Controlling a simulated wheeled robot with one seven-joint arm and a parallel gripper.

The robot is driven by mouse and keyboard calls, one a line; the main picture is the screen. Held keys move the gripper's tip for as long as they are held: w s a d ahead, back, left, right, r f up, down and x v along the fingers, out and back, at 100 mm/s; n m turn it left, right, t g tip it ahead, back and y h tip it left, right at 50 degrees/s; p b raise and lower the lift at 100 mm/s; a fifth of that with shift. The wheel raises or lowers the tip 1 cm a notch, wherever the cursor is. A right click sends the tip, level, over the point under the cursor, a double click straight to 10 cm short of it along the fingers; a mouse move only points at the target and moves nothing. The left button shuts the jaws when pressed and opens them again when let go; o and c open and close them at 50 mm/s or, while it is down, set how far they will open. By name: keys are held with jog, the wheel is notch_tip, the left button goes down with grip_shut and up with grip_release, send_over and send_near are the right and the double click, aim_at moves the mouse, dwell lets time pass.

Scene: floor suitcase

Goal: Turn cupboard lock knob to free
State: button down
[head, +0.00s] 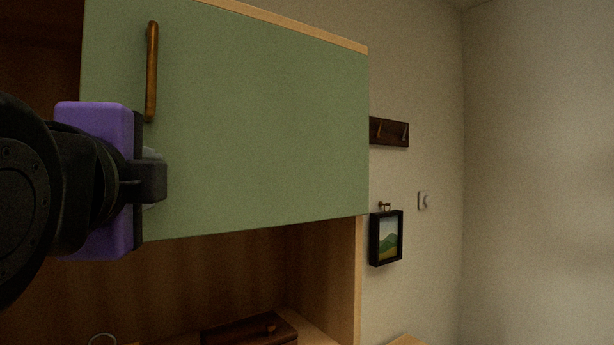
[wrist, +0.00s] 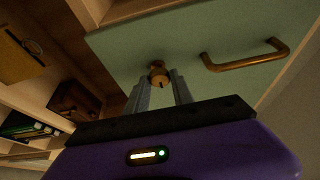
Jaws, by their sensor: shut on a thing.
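The cupboard door (head: 260,125) is a flat green panel that fills the upper middle of the head view. Its brass bar handle (head: 151,70) is upright near the left edge; the handle also shows in the wrist view (wrist: 245,62). The brass lock knob (wrist: 158,72) stands out from the green door in the wrist view. My gripper (wrist: 158,87) has its two grey fingers shut on the knob, one on each side. In the head view my gripper (head: 152,180) reaches the door's lower left and hides the knob. The knob's turn angle is hard to read.
Below the door is an open wooden compartment with a dark brown box (head: 250,332). A hook rack (head: 390,132), a framed picture (head: 387,238) and a white wall switch (head: 424,200) are on the wall at right. The wrist view shows shelves with books (wrist: 30,125) at left.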

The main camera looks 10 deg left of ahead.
jog(key=c, duration=1.1)
grip_release()
jog(key=b+v, duration=0.2)
jog(key=v, duration=0.5)
jog(key=shift+s+d, duration=0.2)
jog(key=shift+s, duration=0.15)
